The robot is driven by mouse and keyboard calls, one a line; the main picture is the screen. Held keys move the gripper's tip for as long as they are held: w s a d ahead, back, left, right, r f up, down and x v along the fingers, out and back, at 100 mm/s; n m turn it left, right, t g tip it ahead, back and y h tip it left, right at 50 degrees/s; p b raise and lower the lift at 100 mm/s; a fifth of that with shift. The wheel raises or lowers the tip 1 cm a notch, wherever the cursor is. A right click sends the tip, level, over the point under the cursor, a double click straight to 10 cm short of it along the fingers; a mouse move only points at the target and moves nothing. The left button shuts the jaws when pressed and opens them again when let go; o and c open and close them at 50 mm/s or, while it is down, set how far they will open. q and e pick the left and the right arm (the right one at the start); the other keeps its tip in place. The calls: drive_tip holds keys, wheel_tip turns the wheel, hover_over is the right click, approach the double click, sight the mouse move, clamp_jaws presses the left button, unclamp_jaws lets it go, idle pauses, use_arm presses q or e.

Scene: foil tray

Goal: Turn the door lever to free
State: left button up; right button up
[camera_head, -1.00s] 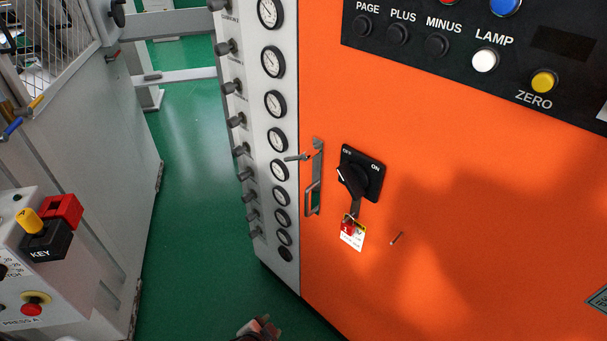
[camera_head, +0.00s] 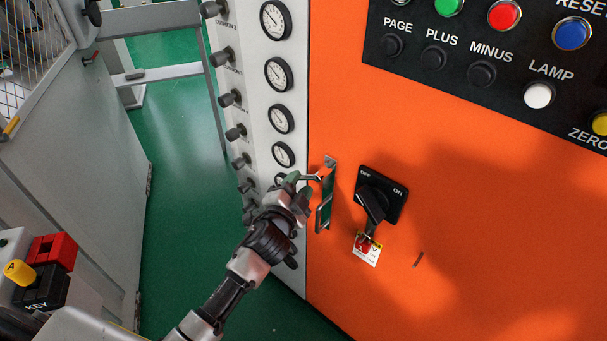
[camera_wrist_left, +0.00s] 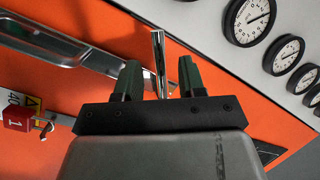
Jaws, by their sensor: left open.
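The door lever (camera_head: 312,178) is a thin metal rod at the upper end of a chrome handle plate (camera_head: 326,200) on the orange cabinet door. In the head view it sticks out to the left. In the left wrist view the lever (camera_wrist_left: 160,62) runs between the two green fingers of my left gripper (camera_wrist_left: 159,78). The fingers stand apart on either side of it, with gaps visible. In the head view my left gripper (camera_head: 299,183) is at the lever and partly hides its outer end. My right gripper is not in view.
Right of the handle is a black OFF/ON rotary switch (camera_head: 381,195) with a red padlock and tag (camera_head: 367,248). Pressure gauges (camera_head: 281,119) and knobs line the white panel to the left. A button panel (camera_head: 480,73) is above. Green floor lies between the machines.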

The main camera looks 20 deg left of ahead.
sight(304, 178)
use_arm(q)
drive_tip(key=shift+w+d, duration=0.15)
drive_tip(key=shift+w, duration=1.4)
clamp_jaws()
